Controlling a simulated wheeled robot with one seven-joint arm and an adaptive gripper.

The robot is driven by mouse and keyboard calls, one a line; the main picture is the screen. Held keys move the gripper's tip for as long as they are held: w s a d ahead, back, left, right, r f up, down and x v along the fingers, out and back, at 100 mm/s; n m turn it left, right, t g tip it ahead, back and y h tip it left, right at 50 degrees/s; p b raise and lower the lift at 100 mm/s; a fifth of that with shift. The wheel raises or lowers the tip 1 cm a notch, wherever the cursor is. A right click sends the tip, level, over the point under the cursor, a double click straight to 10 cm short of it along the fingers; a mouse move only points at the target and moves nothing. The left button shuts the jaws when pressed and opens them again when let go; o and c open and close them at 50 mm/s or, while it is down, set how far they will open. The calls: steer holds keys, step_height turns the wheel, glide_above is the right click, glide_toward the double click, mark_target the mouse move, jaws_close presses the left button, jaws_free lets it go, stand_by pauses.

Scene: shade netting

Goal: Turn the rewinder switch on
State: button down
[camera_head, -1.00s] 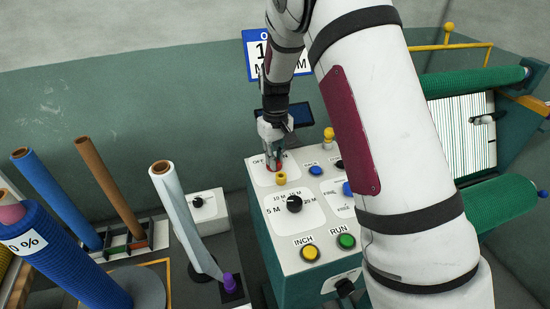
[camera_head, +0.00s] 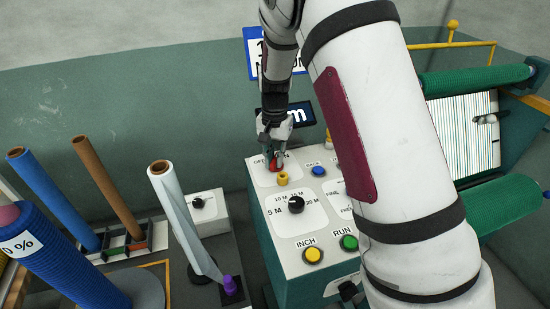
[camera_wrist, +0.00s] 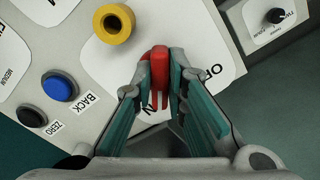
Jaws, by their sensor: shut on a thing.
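The rewinder switch is a red lever (camera_head: 275,163) on the white top of the control box, beside the OFF label. It also shows in the wrist view as a red knob (camera_wrist: 158,72) with OFF to its right and a partly covered ON label below. My gripper (camera_head: 272,158) points down at the back left of the box. In the wrist view my gripper (camera_wrist: 158,85) has its two fingers closed on either side of the red knob. The display (camera_head: 300,114) behind the box is lit with white characters, partly hidden by my arm.
A yellow ring (camera_head: 282,179) stands close in front of the switch. The control box (camera_head: 300,225) also bears a black dial (camera_head: 296,204), a blue BACK button (camera_head: 318,171), a yellow INCH button (camera_head: 313,255) and a green RUN button (camera_head: 349,242). Rolls stand at the left.

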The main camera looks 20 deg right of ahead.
mark_target(275, 159)
steer(key=shift+m, duration=0.6)
steer(key=c, duration=1.6)
jaws_free()
step_height(275, 159, up, 12)
